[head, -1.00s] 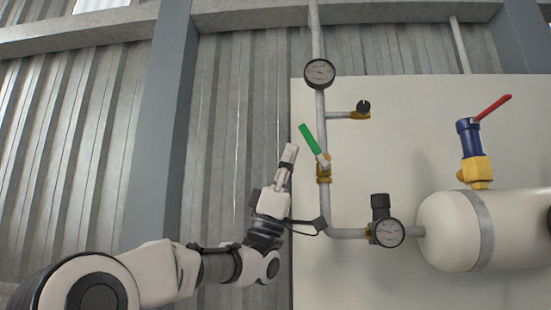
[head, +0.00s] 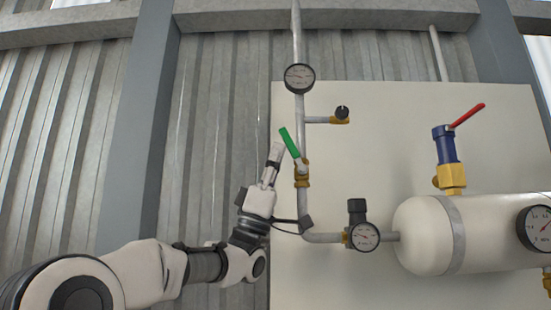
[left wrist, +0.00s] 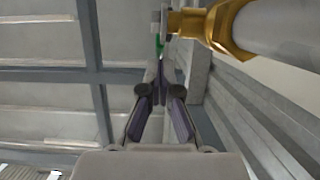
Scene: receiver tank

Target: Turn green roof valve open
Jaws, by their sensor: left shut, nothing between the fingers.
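The green valve lever (head: 289,142) sits on a brass valve body (head: 302,173) on the vertical grey pipe. The lever tilts up and to the left of the pipe. My left gripper (head: 277,148) is shut and empty, its fingertips pointing up just left of the lever. In the head view the tips look very near the lever; I cannot tell whether they touch. In the left wrist view the brass valve (left wrist: 228,28) is at the top right, and a small part of the green lever (left wrist: 159,45) shows just beyond the fingers (left wrist: 160,75). My right gripper is not in view.
A round gauge (head: 299,78) and a small side tap (head: 341,114) are above the valve. A regulator with gauge (head: 363,236) is below. A white tank (head: 425,235) with a red-handled blue valve (head: 447,150) stands at the right. Corrugated wall is left.

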